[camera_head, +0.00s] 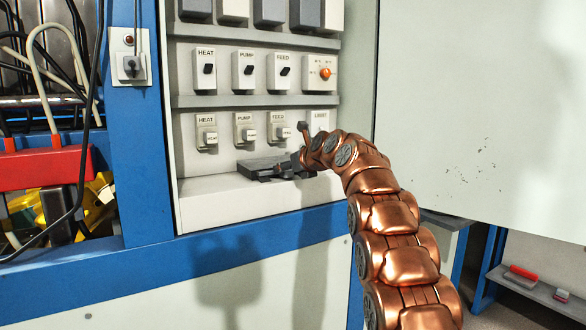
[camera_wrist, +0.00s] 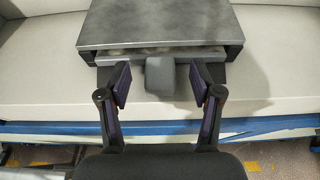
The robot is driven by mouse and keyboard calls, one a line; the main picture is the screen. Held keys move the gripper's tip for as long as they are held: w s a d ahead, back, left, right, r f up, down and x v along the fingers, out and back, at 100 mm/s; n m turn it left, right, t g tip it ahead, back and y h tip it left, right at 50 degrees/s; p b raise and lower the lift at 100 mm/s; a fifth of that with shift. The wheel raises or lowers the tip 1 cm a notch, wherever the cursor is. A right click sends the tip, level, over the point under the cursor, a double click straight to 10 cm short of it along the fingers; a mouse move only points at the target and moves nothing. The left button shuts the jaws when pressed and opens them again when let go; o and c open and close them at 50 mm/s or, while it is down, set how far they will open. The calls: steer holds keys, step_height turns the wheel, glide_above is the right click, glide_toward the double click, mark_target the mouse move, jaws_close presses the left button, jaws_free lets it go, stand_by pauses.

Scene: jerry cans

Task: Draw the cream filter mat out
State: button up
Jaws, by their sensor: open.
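A flat grey box (camera_wrist: 160,22) lies on the white shelf of the cabinet; it also shows in the head view (camera_head: 246,165). A thin grey front strip (camera_wrist: 117,59) with a blocky grey handle (camera_wrist: 168,78) sits under its lid. A narrow pale band (camera_wrist: 150,50) shows in the slot between lid and strip; I cannot tell whether it is the cream filter mat, which is otherwise hidden. My gripper (camera_wrist: 160,84) is open, with one finger on each side of the handle, apart from it. In the head view my gripper (camera_head: 285,170) is small and partly hidden by my arm.
Labelled switches (camera_head: 246,70) stand in rows above the shelf (camera_head: 240,196). An open cabinet door (camera_head: 480,110) fills the right. Cables and a red block (camera_head: 42,167) are at left. A blue rail (camera_head: 260,227) runs below the shelf. The shelf is bare beside the box.

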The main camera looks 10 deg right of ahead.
steer(key=shift+w+a+f, duration=0.15)
steer(key=shift+w+f, duration=0.1)
steer(key=shift+w, duration=0.3)
steer(key=shift+c, duration=0.3)
jaws_close()
stand_by(0.5)
steer(key=shift+s+f, duration=0.1)
steer(key=shift+s, duration=0.55)
stand_by(0.6)
